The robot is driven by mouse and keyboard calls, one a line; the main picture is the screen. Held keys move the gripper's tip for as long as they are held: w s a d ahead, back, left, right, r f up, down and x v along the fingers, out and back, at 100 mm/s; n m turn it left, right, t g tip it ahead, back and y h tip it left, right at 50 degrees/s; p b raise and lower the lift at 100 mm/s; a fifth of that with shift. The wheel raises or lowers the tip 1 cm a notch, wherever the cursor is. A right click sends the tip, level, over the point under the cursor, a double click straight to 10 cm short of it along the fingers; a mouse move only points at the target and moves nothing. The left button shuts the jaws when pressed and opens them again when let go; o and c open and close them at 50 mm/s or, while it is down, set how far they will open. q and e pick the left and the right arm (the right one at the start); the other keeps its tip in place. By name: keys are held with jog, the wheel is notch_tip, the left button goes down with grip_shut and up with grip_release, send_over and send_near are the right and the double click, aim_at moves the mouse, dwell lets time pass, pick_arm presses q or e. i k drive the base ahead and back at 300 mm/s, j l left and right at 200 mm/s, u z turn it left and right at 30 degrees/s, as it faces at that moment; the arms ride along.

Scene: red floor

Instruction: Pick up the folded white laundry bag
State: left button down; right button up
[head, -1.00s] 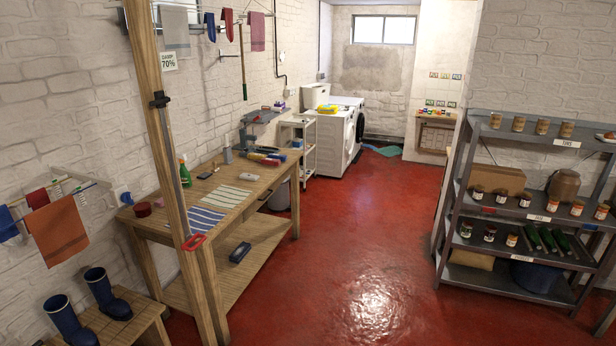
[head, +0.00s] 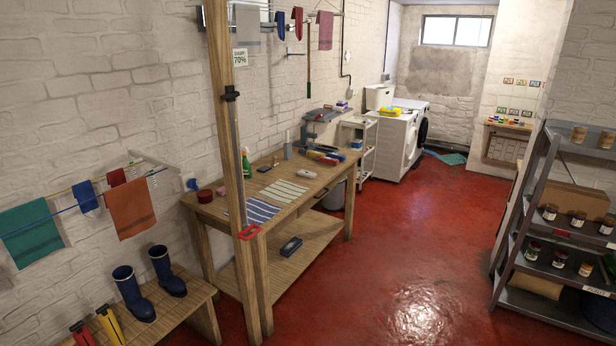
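I cannot make out a folded white laundry bag for certain in the head view. A small whitish item (head: 306,173) lies on the wooden workbench (head: 265,195), too small to identify. A pale striped cloth (head: 284,190) and a blue-and-white striped cloth (head: 258,211) lie flat on the same bench. White washing machines (head: 396,145) stand at the back, with a yellow item (head: 391,112) on top. Neither of my grippers is in view.
A wooden post (head: 229,130) stands in front of the bench. A low bench (head: 190,305) with blue boots (head: 133,292) is at the lower left. A grey shelf with jars (head: 527,220) stands right. The red floor (head: 410,260) between is clear.

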aim_at(302, 172)
jog(key=i+z, duration=0.35)
jog(key=i, duration=2.6)
